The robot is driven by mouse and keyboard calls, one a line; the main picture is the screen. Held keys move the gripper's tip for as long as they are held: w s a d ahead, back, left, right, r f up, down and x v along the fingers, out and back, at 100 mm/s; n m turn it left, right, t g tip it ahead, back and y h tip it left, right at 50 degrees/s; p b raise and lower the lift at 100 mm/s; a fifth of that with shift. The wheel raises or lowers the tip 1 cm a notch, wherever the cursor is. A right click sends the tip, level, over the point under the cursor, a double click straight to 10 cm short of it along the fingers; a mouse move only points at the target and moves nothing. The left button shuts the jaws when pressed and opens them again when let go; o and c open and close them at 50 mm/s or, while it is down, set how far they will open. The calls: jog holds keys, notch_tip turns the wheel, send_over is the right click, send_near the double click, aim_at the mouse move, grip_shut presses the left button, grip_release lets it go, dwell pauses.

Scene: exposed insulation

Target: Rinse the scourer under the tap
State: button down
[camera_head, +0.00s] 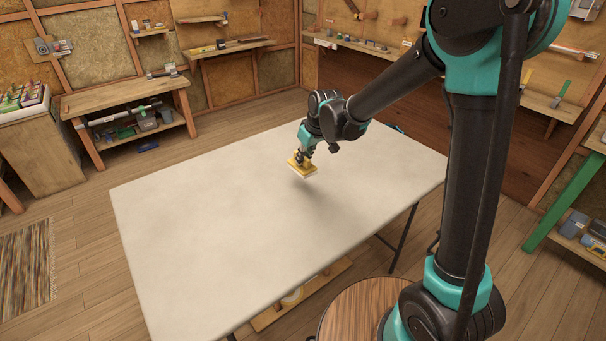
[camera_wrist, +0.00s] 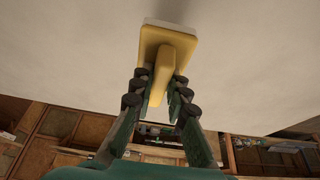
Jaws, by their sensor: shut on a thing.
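The scourer (camera_head: 301,167) is a yellow block with a raised grip and a pale pad. My gripper (camera_head: 305,155) is shut on it and holds it above the pale table, near the middle. In the wrist view the scourer (camera_wrist: 172,42) shows at the top centre, and the fingers of my gripper (camera_wrist: 161,88) close on its yellow grip from both sides. The pale pad faces away from my gripper. I see no tap in either view.
The large pale table (camera_head: 200,230) is otherwise largely bare. A round wooden top (camera_head: 350,310) stands at its front right. Wooden benches (camera_head: 125,98) and shelves (camera_head: 230,46) with tools line the walls. A striped rug (camera_head: 25,270) lies at the left.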

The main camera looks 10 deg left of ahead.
jog(key=shift+d+f, duration=0.1)
jog(key=shift+f, duration=3.3)
jog(key=c, duration=1.5)
grip_release()
jog(key=shift+f, duration=0.1)
jog(key=v, duration=1.2)
jog(key=s+d+f+m+h, duration=0.1)
jog(key=s+d+m, duration=0.1)
jog(key=d, duration=0.6)
jog(key=s+d+f+m, duration=0.1)
jog(key=s+d+m, duration=0.15)
jog(key=d, duration=0.55)
jog(key=s+d+f+m+h, duration=0.1)
jog(key=s+d+f+m, duration=0.1)
jog(key=s+d, duration=0.4)
jog(key=s+d+f+m+t+h, duration=0.1)
jog(key=s+d+f+m, duration=0.2)
jog(key=s+d, duration=0.4)
jog(key=shift+s+d+f, duration=0.25)
jog(key=shift+d+f, duration=0.2)
jog(key=shift+d, duration=0.7)
